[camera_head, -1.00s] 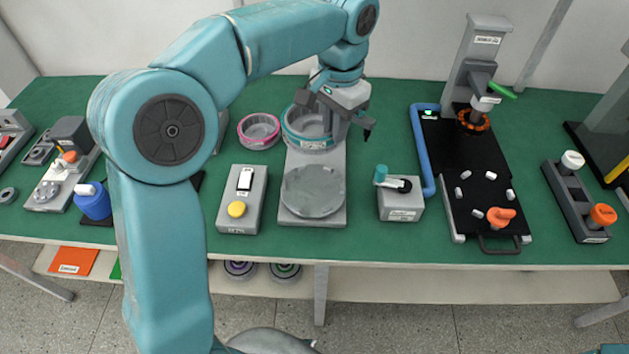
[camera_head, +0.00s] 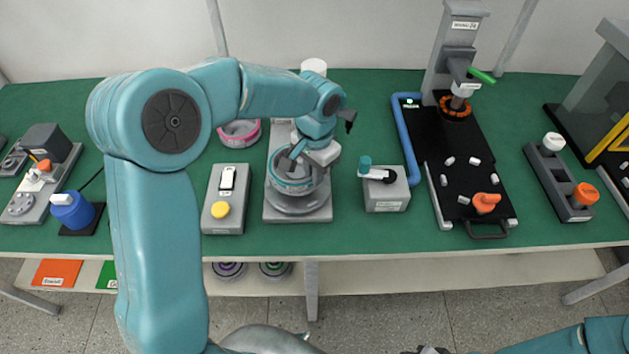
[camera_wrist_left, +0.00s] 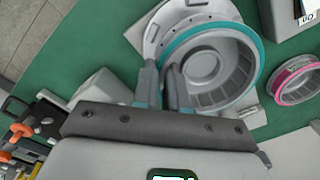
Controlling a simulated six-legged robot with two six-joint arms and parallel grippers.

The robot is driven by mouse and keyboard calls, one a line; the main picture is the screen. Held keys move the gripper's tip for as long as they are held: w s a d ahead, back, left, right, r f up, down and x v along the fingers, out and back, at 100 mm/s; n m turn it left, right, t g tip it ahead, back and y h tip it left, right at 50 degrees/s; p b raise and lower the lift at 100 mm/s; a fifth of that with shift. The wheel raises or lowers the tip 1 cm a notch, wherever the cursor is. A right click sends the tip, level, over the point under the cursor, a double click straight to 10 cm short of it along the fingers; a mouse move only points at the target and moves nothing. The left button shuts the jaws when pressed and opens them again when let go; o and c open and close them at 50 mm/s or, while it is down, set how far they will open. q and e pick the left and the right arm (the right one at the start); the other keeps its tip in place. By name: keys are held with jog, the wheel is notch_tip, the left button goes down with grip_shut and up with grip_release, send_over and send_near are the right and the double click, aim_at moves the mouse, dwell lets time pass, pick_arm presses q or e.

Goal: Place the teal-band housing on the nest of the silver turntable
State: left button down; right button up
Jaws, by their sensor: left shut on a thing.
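The teal-band housing (camera_head: 291,187) is a grey open ring with a teal rim. My left gripper (camera_head: 292,163) is shut on its wall. In the left wrist view the fingers (camera_wrist_left: 170,90) straddle the near wall of the housing (camera_wrist_left: 243,75). The housing is over the round plate of the silver turntable (camera_head: 318,208), which shows past its edge in the wrist view (camera_wrist_left: 155,32). I cannot tell whether it touches the nest, which is hidden under it. Part of my right arm (camera_head: 590,338) shows at the bottom right; its gripper cannot be made out clearly.
A pink-band housing (camera_head: 240,133) stands behind and left. A grey box with a yellow button (camera_head: 221,209) is left of the turntable. A grey box with a teal-knobbed lever (camera_head: 386,190) is to the right. A black fixture (camera_head: 468,180) with a blue tube stands further right.

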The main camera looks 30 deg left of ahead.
pick_arm(q)
jog(key=shift+f, duration=1.85)
jog(key=c, duration=1.2)
grip_release()
jog(key=shift+f, duration=0.1)
jog(key=shift+o, duration=0.2)
notch_tip(320, 180, up, 12)
jog(key=shift+s, duration=0.15)
jog(key=shift+d, duration=0.1)
